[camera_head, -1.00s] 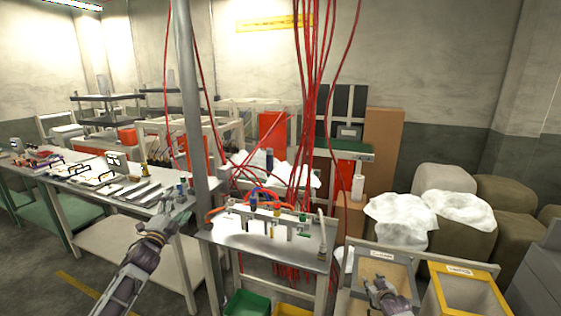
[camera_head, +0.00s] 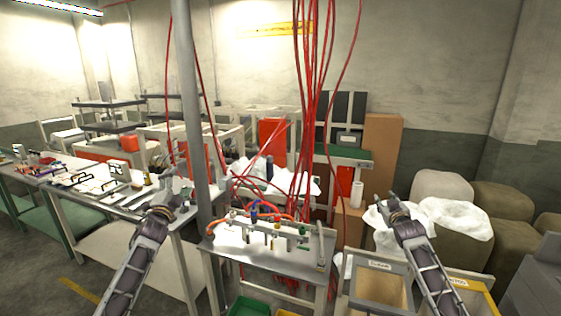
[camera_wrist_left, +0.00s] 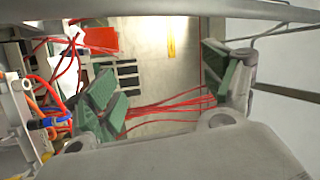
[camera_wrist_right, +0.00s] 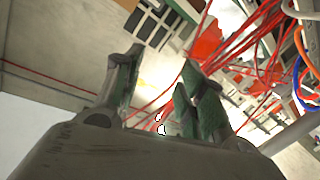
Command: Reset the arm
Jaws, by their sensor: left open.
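My right gripper (camera_head: 384,208) is raised above the bins at the right, in front of the white sacks. In the right wrist view (camera_wrist_right: 165,85) its fingers are apart, with a narrower gap, and hold nothing that I can see. Both forearms point up and forward.
A small table (camera_head: 225,248) with a rack and coloured hoses stands between my arms. Grey (camera_head: 352,300) and yellow-rimmed (camera_head: 486,284) bins are below my right arm. A grey pole (camera_head: 190,90) and hanging red cables (camera_head: 308,120) rise near the middle.

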